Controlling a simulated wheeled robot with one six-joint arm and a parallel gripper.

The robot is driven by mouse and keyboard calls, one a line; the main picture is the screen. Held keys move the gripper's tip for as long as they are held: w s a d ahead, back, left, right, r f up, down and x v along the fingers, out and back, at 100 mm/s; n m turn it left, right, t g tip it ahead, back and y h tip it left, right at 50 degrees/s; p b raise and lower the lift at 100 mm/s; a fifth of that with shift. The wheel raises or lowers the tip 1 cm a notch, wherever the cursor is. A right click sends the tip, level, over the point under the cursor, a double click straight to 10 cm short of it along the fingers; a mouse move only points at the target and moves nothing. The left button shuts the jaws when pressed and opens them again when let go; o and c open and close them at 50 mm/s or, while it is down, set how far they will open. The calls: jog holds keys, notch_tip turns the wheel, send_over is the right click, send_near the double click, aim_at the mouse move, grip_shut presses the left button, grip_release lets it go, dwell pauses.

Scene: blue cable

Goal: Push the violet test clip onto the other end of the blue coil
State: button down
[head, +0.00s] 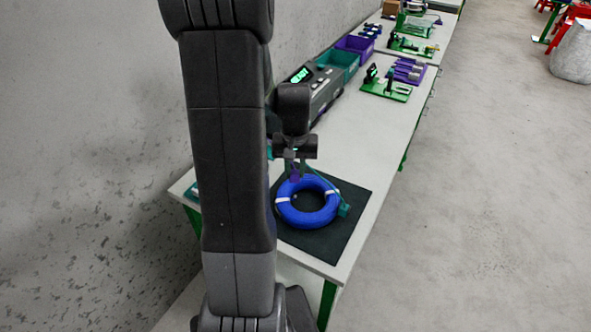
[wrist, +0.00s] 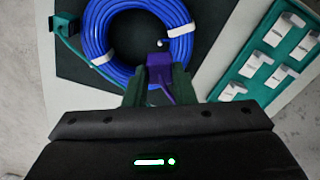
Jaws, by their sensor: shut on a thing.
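The blue coil (head: 307,215) lies on a dark mat (head: 352,193) at the near end of the bench. It fills the top of the wrist view (wrist: 97,45), with white ties around it. My gripper (head: 296,172) is over the coil's far side and is shut on the violet clip (wrist: 159,62). The clip's front is at the coil's near edge in the wrist view, by a small pale tip; I cannot tell whether it grips that end. A teal clip (head: 344,210) sits at the coil's right side, and it also shows in the wrist view (wrist: 66,24).
A grey tester (head: 318,88) with a green display stands behind the coil. Teal (head: 338,62) and violet (head: 355,46) bins stand beyond it. A teal board (wrist: 265,62) with several white blocks lies beside the mat. Green fixtures (head: 386,88) stand farther along the bench.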

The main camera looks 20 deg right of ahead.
jog(key=b, duration=0.4)
send_over(295, 196)
jog(key=shift+w+f, duration=0.1)
jog(key=shift+f, duration=2.8)
jog(key=shift+f+b, duration=0.95)
jog(key=shift+f, duration=0.2)
dwell(0.7)
jog(key=c, duration=1)
grip_release()
jog(key=shift+o, duration=0.2)
jog(key=shift+r, duration=0.1)
jog(key=shift+r+p, duration=2.7)
jog(key=shift+r, duration=0.75)
jog(key=shift+f, duration=0.1)
jog(key=shift+f+b, duration=2.7)
jog(key=shift+f, duration=0.75)
